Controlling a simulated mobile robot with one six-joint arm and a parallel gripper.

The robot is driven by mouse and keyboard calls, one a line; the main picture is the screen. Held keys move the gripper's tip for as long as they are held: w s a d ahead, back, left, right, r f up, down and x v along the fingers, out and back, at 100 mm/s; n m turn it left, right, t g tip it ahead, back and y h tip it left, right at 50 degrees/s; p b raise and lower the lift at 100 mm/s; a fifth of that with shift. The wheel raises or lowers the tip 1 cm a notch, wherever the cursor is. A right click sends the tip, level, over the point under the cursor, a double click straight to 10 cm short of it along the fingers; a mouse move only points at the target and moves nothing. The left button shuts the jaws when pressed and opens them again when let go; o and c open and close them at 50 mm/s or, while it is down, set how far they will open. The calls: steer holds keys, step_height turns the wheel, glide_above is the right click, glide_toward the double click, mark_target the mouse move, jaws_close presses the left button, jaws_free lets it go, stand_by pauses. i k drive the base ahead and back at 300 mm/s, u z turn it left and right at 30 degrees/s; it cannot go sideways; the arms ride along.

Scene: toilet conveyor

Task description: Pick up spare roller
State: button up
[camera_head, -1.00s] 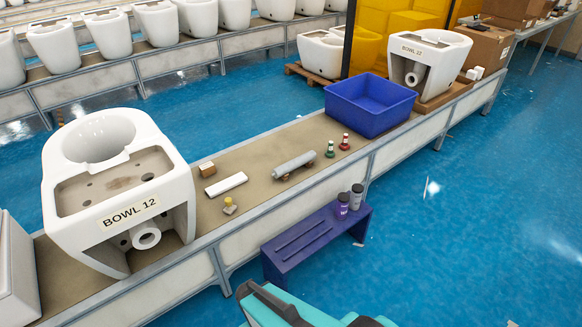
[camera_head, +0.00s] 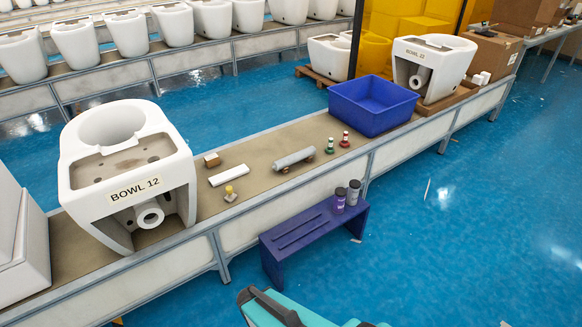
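A grey cylinder, which looks like the spare roller (camera_head: 294,159), lies on the tan conveyor belt near the middle of the head view. It rests on small brown supports, its length slanting up to the right. A white bar (camera_head: 229,175) lies to its left, and a small brown block (camera_head: 212,160) is behind that bar. My gripper cannot be made out. Only teal and dark parts of my own body show at the bottom edge, well short of the conveyor.
A white toilet bowl labelled BOWL 12 (camera_head: 127,172) stands left on the belt. A blue bin (camera_head: 372,112) and another bowl (camera_head: 431,66) stand right. Red and green small items (camera_head: 345,140) sit before the bin. A purple bench (camera_head: 312,232) with two canisters (camera_head: 346,195) stands in front, on open blue floor.

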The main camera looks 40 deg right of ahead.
mark_target(289, 161)
steer(key=z, duration=0.15)
steer(key=k, duration=0.4)
steer(key=u, duration=0.55)
steer(key=i, duration=1.25)
steer(key=u, duration=0.05)
